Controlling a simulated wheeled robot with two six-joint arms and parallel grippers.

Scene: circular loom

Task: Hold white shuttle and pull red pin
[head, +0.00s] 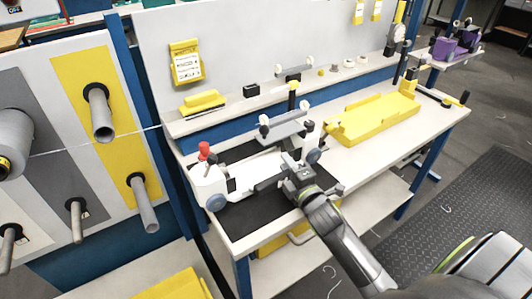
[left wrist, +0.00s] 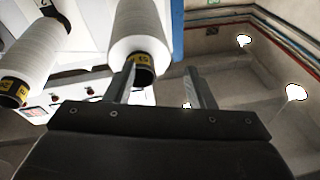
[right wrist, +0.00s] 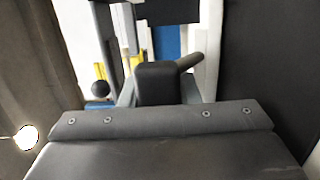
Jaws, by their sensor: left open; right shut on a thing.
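The white shuttle (head: 258,168) lies on the black mat on the workbench. The red pin (head: 204,150) stands up at its left end. My right gripper (head: 284,176) is at the shuttle's right part, shut on a black block of it. In the right wrist view this dark block (right wrist: 160,80) sits between the fingers and hides part of the shuttle. My left gripper (left wrist: 162,88) shows only in its own wrist view. It is open and empty, with white spools beyond its fingers, away from the shuttle and pin.
A yellow tray (head: 375,120) is on the bench to the right. A yellow block (head: 201,102) lies on the back ledge. A panel with grey pegs (head: 143,203) stands at the left. White thread spools (left wrist: 140,40) are close to my left gripper.

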